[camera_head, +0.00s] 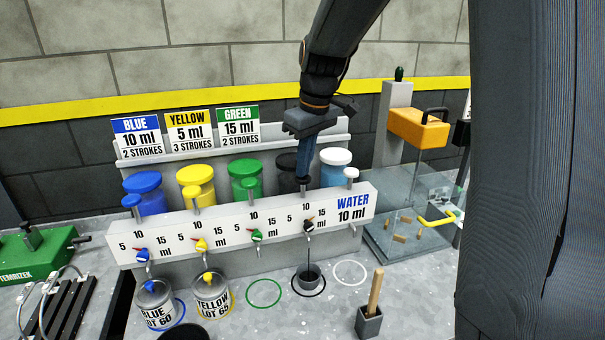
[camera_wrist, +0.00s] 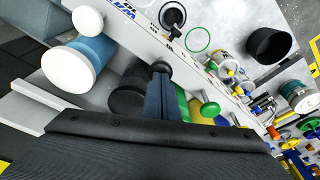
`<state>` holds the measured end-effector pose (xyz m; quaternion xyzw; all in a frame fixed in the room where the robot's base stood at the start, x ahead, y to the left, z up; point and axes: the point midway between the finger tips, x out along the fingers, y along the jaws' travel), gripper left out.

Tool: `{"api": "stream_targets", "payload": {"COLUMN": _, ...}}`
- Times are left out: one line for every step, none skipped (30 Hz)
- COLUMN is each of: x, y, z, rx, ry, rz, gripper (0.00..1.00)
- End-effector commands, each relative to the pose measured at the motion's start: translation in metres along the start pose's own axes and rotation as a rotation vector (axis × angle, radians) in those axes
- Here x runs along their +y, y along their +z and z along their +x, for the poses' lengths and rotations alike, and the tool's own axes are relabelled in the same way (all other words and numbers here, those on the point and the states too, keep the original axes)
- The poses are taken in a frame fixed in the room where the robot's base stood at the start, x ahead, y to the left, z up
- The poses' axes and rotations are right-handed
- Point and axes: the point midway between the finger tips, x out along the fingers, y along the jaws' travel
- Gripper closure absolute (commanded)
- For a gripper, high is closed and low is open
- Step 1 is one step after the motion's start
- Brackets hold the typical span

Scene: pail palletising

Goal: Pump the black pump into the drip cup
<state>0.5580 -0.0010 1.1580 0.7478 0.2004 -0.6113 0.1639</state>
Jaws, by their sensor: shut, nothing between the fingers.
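The black pump's dark jar (camera_head: 286,172) stands in the dispenser row between the green and light blue jars. Its dial and spout (camera_head: 308,227) are on the white front panel. A thin dark line runs from the spout down to the drip cup (camera_head: 307,280), a small dark grey cup inside a black ring on the table. My gripper (camera_head: 304,182) is shut and empty, pointing down over the black pump's knob and mostly hiding it. In the wrist view the fingertips (camera_wrist: 160,72) are at the black knob (camera_wrist: 159,66); contact cannot be told for certain.
Blue (camera_head: 147,198) and yellow (camera_head: 200,184) pumps are left, the green pump (camera_head: 246,178) closer, the water pump (camera_head: 336,170) right. Labelled pails (camera_head: 212,298) stand at front left. A grey holder with a wooden stick (camera_head: 369,322) is front right. A glass case (camera_head: 400,235) stands right.

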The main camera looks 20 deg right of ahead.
Motion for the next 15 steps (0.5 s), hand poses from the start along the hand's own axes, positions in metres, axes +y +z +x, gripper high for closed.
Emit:
{"api": "stream_targets", "payload": {"x": 0.000, "y": 0.001, "z": 0.003, "rx": -0.001, "ry": 0.000, "rz": 0.000, "gripper": 1.00}}
{"api": "stream_targets", "payload": {"x": 0.000, "y": 0.001, "z": 0.004, "rx": 0.000, "ry": 0.000, "rz": 0.000, "gripper": 1.00}}
{"api": "stream_targets", "payload": {"x": 0.000, "y": 0.001, "z": 0.005, "rx": 0.000, "ry": 0.000, "rz": 0.000, "gripper": 1.00}}
{"api": "stream_targets", "payload": {"x": 0.000, "y": 0.001, "z": 0.006, "rx": 0.000, "ry": 0.000, "rz": 0.000, "gripper": 1.00}}
{"api": "stream_targets", "payload": {"x": 0.000, "y": 0.001, "z": 0.007, "rx": 0.000, "ry": 0.000, "rz": 0.000, "gripper": 1.00}}
{"api": "stream_targets", "payload": {"x": 0.000, "y": 0.002, "z": 0.008, "rx": 0.000, "ry": 0.000, "rz": 0.000, "gripper": 1.00}}
{"api": "stream_targets", "payload": {"x": 0.000, "y": 0.002, "z": 0.009, "rx": 0.000, "ry": 0.000, "rz": 0.000, "gripper": 1.00}}
{"api": "stream_targets", "payload": {"x": 0.000, "y": 0.002, "z": 0.010, "rx": 0.000, "ry": 0.000, "rz": 0.000, "gripper": 1.00}}
{"api": "stream_targets", "payload": {"x": 0.000, "y": 0.002, "z": 0.011, "rx": -0.001, "ry": 0.000, "rz": 0.000, "gripper": 1.00}}
{"api": "stream_targets", "payload": {"x": 0.000, "y": 0.003, "z": 0.012, "rx": -0.001, "ry": 0.000, "rz": 0.000, "gripper": 1.00}}
{"api": "stream_targets", "payload": {"x": 0.000, "y": 0.003, "z": 0.013, "rx": -0.001, "ry": 0.000, "rz": 0.000, "gripper": 1.00}}
{"api": "stream_targets", "payload": {"x": 0.000, "y": 0.003, "z": 0.014, "rx": -0.001, "ry": -0.001, "rz": 0.000, "gripper": 1.00}}
{"api": "stream_targets", "payload": {"x": 0.000, "y": 0.003, "z": 0.015, "rx": -0.001, "ry": -0.001, "rz": 0.000, "gripper": 1.00}}
{"api": "stream_targets", "payload": {"x": 0.000, "y": 0.003, "z": 0.016, "rx": -0.001, "ry": -0.001, "rz": 0.000, "gripper": 1.00}}
{"api": "stream_targets", "payload": {"x": 0.000, "y": 0.004, "z": 0.017, "rx": -0.001, "ry": -0.001, "rz": 0.000, "gripper": 1.00}}
